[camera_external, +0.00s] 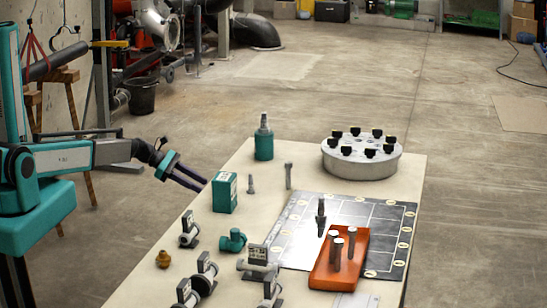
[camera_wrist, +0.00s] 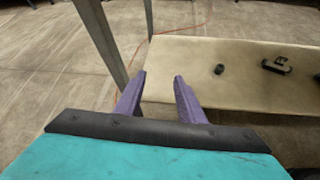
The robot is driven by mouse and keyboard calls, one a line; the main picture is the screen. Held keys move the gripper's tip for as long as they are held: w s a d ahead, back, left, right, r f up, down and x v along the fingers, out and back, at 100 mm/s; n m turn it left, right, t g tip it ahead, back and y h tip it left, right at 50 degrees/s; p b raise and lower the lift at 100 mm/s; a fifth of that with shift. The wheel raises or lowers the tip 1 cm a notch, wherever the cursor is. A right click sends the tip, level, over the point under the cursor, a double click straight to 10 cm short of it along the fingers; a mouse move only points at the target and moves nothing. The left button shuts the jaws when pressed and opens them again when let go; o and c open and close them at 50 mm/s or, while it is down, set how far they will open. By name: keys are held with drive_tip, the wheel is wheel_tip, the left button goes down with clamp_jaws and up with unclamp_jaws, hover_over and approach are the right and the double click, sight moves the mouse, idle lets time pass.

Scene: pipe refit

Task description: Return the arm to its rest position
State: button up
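My gripper (camera_external: 190,180) is at the left of the table in the external view, its fingers pointing right and down beside the table's left edge. Its two purple fingers are apart with nothing between them, which also shows in the wrist view (camera_wrist: 161,82). My arm stretches out from the teal body at the left. In the wrist view the fingertips lie over the edge of the pale table (camera_wrist: 240,60).
The table (camera_external: 150,275) holds a teal box (camera_external: 225,193), a teal bottle (camera_external: 263,142), a grey flange with black knobs (camera_external: 360,158), an orange tray (camera_external: 325,280) with bolts, a marked plate (camera_external: 290,225) and several valve parts. Open floor lies beyond.

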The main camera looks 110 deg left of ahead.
drive_tip(key=s+d+f+m+g+h+b, duration=0.1)
drive_tip(key=s+d+f+m+g+h, duration=0.1)
drive_tip(key=d+f, duration=0.6)
drive_tip(key=w+d+f+m+g+h+p, duration=0.15)
drive_tip(key=w+d+f+m, duration=0.3)
drive_tip(key=d, duration=0.75)
drive_tip(key=w+d+f+m+g+h+p, duration=0.15)
drive_tip(key=w+d+f+m+g, duration=0.35)
drive_tip(key=d, duration=0.6)
drive_tip(key=w+d+f+m+g+h, duration=0.15)
drive_tip(key=w+d+m, duration=0.25)
drive_tip(key=w+d, duration=0.55)
drive_tip(key=s+d+f+m+g+p, duration=0.15)
drive_tip(key=s+d+m, duration=0.3)
drive_tip(key=d, duration=0.65)
drive_tip(key=s+d+m+g+p, duration=0.1)
drive_tip(key=s+d+m+g, duration=0.3)
drive_tip(key=d, duration=0.7)
drive_tip(key=s+d+r+m+g+y+p, duration=0.1)
drive_tip(key=s+d+m+y, duration=0.4)
drive_tip(key=s+d+m, duration=0.6)
drive_tip(key=shift+s+g+p, duration=0.4)
drive_tip(key=shift+g+p, duration=0.15)
drive_tip(key=shift+g, duration=0.1)
